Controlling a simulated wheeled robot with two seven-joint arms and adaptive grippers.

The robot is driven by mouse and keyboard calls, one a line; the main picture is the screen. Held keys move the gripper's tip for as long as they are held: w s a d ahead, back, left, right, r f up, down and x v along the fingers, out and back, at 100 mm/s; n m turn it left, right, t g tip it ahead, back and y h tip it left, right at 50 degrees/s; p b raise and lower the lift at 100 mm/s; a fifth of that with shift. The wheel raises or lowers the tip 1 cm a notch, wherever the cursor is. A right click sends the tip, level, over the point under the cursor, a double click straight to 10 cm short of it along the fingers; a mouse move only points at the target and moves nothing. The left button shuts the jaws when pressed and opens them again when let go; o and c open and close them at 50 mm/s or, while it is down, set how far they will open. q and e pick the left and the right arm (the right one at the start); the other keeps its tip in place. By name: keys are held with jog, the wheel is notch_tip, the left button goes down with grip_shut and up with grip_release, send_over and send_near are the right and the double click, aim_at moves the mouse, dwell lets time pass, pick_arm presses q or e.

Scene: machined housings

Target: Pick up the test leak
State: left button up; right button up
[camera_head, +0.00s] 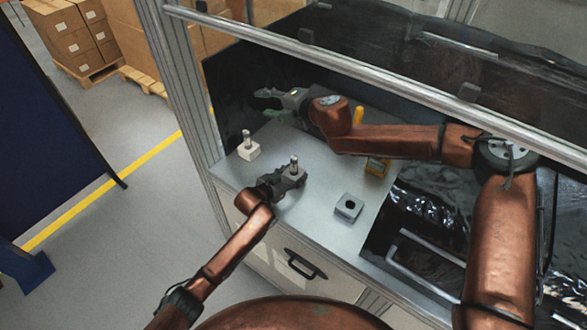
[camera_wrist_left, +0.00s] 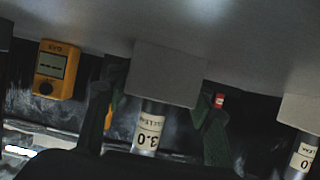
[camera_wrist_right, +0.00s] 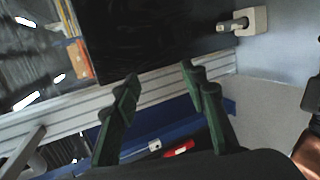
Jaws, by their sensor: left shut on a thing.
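A test leak, a metal cylinder on a grey block, stands at my left gripper (camera_head: 284,180) on the grey worktop. In the left wrist view its block (camera_wrist_left: 165,75) and cylinder (camera_wrist_left: 148,130), labelled 3.0, lie between the green fingers, and my left gripper is shut on it. A second, similar test leak (camera_head: 248,151) stands to the left on a pale block, clear of both grippers. It also shows at the right edge of the left wrist view (camera_wrist_left: 303,150). My right gripper (camera_head: 264,101) is open and empty above the worktop's back left; its fingers (camera_wrist_right: 158,84) are apart.
A grey square housing with a dark round hole (camera_head: 348,207) sits to the right on the worktop (camera_head: 315,225). A yellow meter (camera_head: 377,167) stands farther back, partly behind my right arm. An aluminium frame (camera_head: 180,85) bounds the left side.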

jog(key=d+f+n+h, duration=0.4)
jog(key=d+f+n, duration=0.1)
jog(key=f, duration=0.1)
jog(key=n+g+h, duration=0.3)
jog(key=n+h, duration=0.1)
jog(key=n, duration=0.3)
send_near(296, 162)
jog(key=x, duration=1.2)
jog(key=shift+w+a+f, duration=0.1)
jog(key=shift+a+f, duration=0.1)
jog(key=shift+a, duration=0.05)
jog(key=shift+c, duration=0.7)
grip_shut()
